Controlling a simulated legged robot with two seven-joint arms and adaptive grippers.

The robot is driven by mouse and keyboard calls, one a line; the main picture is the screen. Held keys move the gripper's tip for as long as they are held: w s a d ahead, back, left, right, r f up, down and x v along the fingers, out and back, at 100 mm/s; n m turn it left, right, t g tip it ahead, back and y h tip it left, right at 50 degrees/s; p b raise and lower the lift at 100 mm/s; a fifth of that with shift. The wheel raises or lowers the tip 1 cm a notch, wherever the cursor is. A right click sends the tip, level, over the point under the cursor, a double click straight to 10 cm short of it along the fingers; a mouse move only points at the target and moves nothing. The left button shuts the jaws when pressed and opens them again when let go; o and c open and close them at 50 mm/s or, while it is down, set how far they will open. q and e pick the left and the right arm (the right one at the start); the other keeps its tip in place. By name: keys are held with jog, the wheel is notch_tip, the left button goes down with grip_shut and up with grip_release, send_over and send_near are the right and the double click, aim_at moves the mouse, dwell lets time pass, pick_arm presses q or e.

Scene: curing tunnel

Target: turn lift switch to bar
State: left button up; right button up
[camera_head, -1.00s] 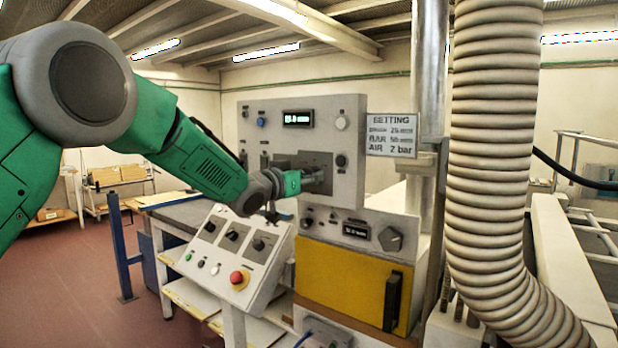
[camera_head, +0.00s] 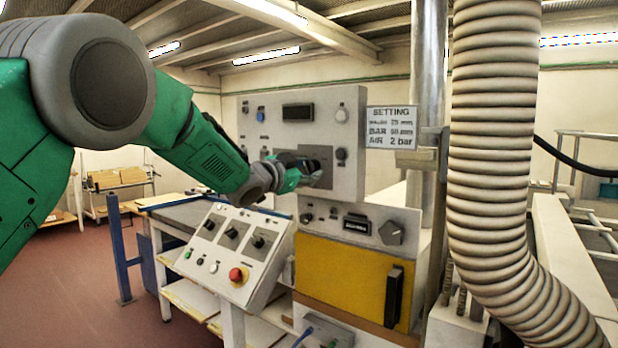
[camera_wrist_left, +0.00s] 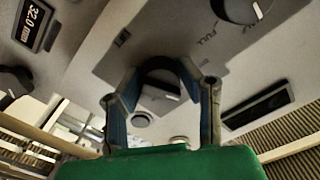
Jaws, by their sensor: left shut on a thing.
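My left gripper (camera_head: 312,167) comes in from the left and is at the grey plate (camera_head: 324,156) on the upper control panel. In the left wrist view its two fingers (camera_wrist_left: 161,72) are closed on the sides of a black knob (camera_wrist_left: 158,84) with a white pointer mark. My right gripper is not in view.
A setting sign (camera_head: 391,127) hangs right of the panel. Below are a yellow door (camera_head: 340,278) and a knob (camera_head: 391,233). A sloped console (camera_head: 228,285) with a red button (camera_head: 238,275) stands under my left arm. A large ribbed hose (camera_head: 495,150) stands at right.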

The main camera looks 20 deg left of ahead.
pick_arm(q)
jog(key=m+b, duration=0.2)
jog(key=m, duration=0.2)
jog(key=shift+f+m, duration=0.1)
jog(key=shift+m, duration=0.2)
jog(key=m+b, duration=0.2)
jog(key=m, duration=0.1)
jog(key=shift+m+b, duration=0.35)
jog(key=shift+m, duration=0.05)
jog(key=m+b, duration=0.2)
jog(key=m, duration=0.2)
jog(key=shift+f+b, duration=0.1)
jog(key=shift+b, duration=0.3)
jog(key=shift+m+b, duration=0.85)
jog(key=shift+m, duration=0.65)
jog(key=shift+f, duration=0.1)
jog(key=o, duration=1)
jog(key=shift+o, duration=0.7)
jog(key=shift+r, duration=0.2)
